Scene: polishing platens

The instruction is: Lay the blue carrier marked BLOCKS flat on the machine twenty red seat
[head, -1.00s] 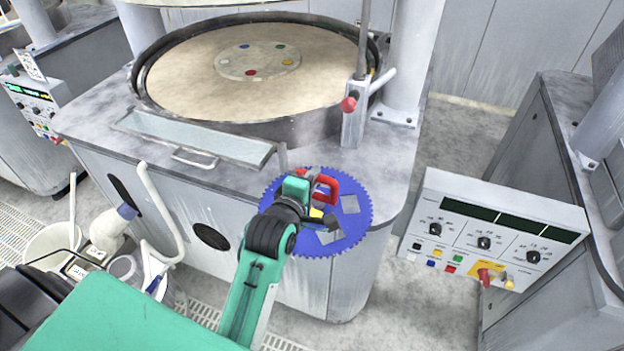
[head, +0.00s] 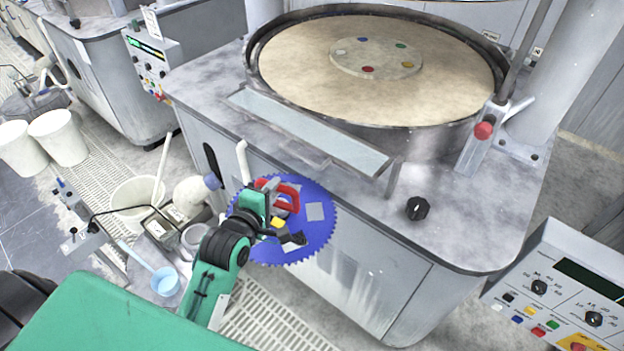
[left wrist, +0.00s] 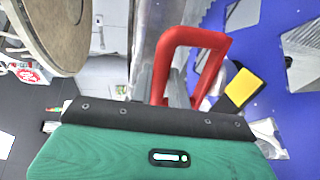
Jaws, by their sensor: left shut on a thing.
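The blue carrier (head: 317,236) is a toothed disc with pale square patches and a red loop handle (head: 290,188). My left gripper (head: 268,203) is shut on it. It hangs in front of the machine's front panel, below the table edge, apart from the platen. In the left wrist view the red handle (left wrist: 185,42) stands before my gripper, with the blue face (left wrist: 275,100) and a yellow patch at right. The BLOCKS mark is not readable. The machine's tan platen (head: 300,75) has a hub with coloured dots, including a red one (head: 368,69). My right gripper is not in view.
A glass-topped tray (head: 310,132) lies along the machine's front edge. A red-knobbed lever (head: 484,131) and a post stand at the right. A control panel (head: 560,290) is at lower right. Buckets (head: 58,138) and a blue ladle (head: 165,281) are at left.

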